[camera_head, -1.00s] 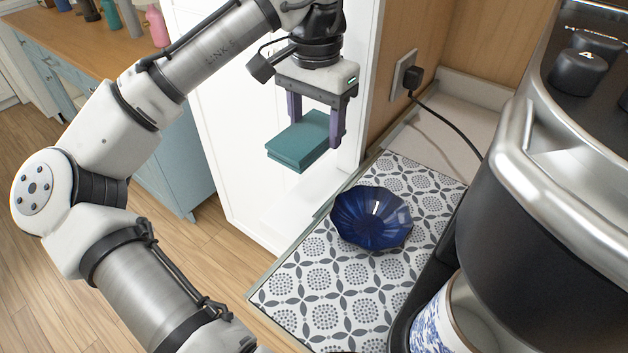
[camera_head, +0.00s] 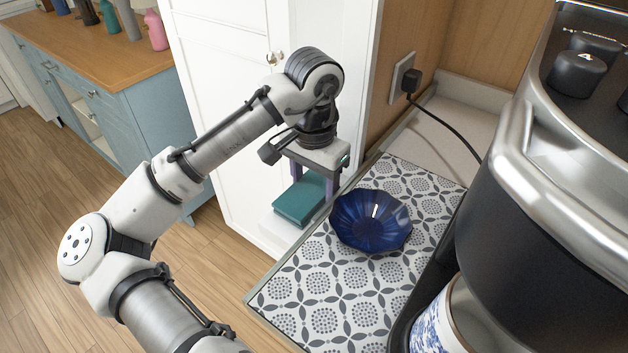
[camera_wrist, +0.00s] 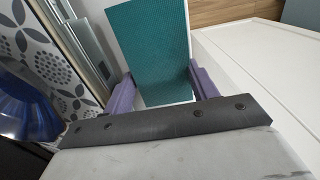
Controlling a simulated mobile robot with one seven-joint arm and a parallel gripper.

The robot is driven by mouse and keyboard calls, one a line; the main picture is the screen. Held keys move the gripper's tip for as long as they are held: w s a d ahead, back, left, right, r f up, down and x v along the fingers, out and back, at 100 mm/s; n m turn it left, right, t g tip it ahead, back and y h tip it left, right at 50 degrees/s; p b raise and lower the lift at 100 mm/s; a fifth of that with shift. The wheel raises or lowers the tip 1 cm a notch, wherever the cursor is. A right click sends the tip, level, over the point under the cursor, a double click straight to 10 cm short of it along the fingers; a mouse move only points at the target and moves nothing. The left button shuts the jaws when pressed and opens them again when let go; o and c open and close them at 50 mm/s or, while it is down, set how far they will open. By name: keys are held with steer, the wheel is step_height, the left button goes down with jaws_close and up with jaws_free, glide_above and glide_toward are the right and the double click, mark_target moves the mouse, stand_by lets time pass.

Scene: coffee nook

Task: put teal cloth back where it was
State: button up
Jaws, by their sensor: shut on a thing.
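The right finger is partly hidden by the cloth and wrist in the head view.
A dark blue fluted bowl (camera_head: 371,222) sits on the patterned mat (camera_head: 320,290), close to the right of my gripper. A coffee machine (camera_head: 545,190) with a blue-and-white cup (camera_head: 437,325) fills the right side. A white cabinet (camera_head: 235,110) stands behind.

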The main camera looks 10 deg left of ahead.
mark_target(314, 187)
steer(key=shift+f, duration=0.2)
steer(key=o, duration=0.9)
steer(key=shift+o, duration=0.2)
steer(key=shift+r, duration=0.1)
steer(key=shift+r, duration=0.1)
step_height(314, 187, up, 12)
